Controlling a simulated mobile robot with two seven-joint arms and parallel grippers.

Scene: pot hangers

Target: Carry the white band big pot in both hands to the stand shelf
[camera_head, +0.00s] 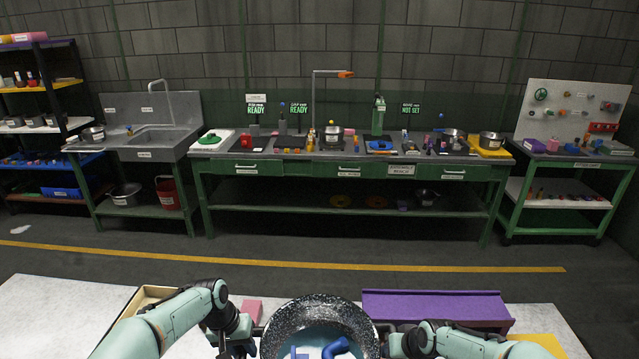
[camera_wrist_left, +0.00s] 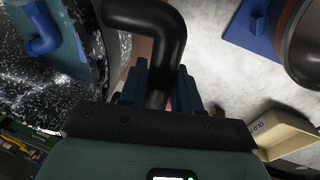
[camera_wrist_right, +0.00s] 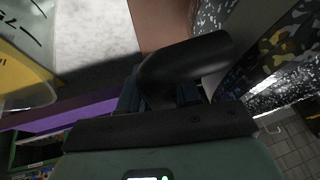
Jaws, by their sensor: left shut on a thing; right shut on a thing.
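A big pot (camera_head: 318,312) with a black-and-white speckled wall is at the bottom centre of the head view, mouth upward. Blue things (camera_head: 338,347) show inside it. My left gripper (camera_head: 243,345) is shut on the black handle (camera_wrist_left: 150,35) at the pot's left side. My right gripper (camera_head: 393,341) is shut on the opposite black handle (camera_wrist_right: 192,62). The speckled wall also shows in the left wrist view (camera_wrist_left: 45,90). The pot's base and any white band are hidden in the head view. Which unit is the stand shelf I cannot tell.
A white table (camera_head: 50,310) with a purple block (camera_head: 435,305) and an open tan box (camera_head: 148,297) is in front of me. Across the floor stand a shelf rack (camera_head: 45,88), sink, long green bench (camera_head: 350,190) and pegboard stand (camera_head: 560,188). The floor between is clear.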

